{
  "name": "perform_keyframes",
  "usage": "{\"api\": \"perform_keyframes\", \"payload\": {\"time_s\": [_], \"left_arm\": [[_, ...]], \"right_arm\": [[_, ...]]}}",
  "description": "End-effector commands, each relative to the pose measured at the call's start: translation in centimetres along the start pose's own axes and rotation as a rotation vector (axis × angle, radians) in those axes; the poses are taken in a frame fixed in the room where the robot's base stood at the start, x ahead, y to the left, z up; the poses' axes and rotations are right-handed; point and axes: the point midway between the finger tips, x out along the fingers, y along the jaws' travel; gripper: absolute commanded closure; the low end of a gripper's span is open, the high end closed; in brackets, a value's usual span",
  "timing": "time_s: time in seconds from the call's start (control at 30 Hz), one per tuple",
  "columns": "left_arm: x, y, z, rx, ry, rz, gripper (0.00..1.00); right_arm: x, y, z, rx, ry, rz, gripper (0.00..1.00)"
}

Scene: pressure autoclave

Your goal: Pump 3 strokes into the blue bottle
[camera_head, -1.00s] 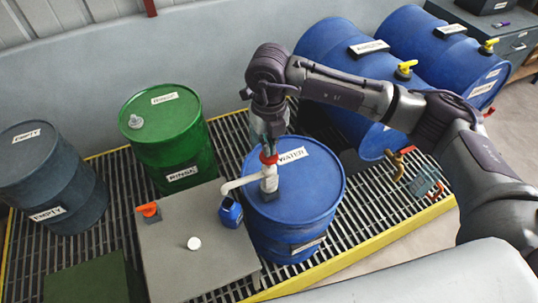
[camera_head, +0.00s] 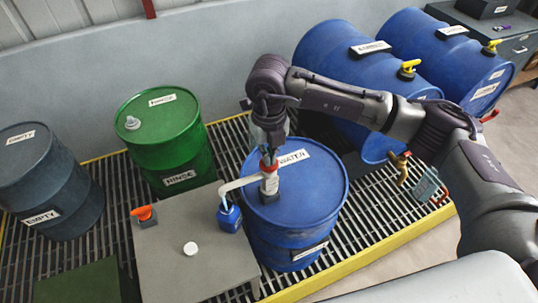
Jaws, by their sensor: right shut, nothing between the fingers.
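The blue bottle (camera_head: 229,218) stands on the grey bench near its right edge. The hand pump (camera_head: 269,181), white with a red collar, stands upright on the lid of the blue drum labelled WATER (camera_head: 312,188). Its pale spout (camera_head: 240,184) reaches left, with its tip over the bottle's mouth. My right gripper (camera_head: 268,150) points down at the top of the pump. It is shut with nothing between its fingers, and it hides the pump's top. Whether the fingertips touch the pump I cannot tell. My left gripper is not in view.
The grey bench (camera_head: 185,270) carries an orange funnel-like piece (camera_head: 144,214) and a white cap (camera_head: 190,248). A green RINSE drum (camera_head: 165,150) and a dark EMPTY drum (camera_head: 45,190) stand to the left. Blue drums (camera_head: 350,65) lie behind my right arm.

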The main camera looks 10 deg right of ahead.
Motion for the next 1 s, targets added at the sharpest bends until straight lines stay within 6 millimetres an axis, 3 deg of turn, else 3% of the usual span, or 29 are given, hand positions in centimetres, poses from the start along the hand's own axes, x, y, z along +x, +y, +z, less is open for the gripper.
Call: {"api": "perform_keyframes", "payload": {"time_s": [0.27, 1.0], "left_arm": [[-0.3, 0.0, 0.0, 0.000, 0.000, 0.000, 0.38], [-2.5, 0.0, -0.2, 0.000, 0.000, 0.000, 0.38]], "right_arm": [[-0.3, 0.0, -0.1, 0.000, 0.004, -0.001, 1.00], [-5.2, 0.0, 0.0, 0.000, 0.002, -0.001, 1.00]]}}
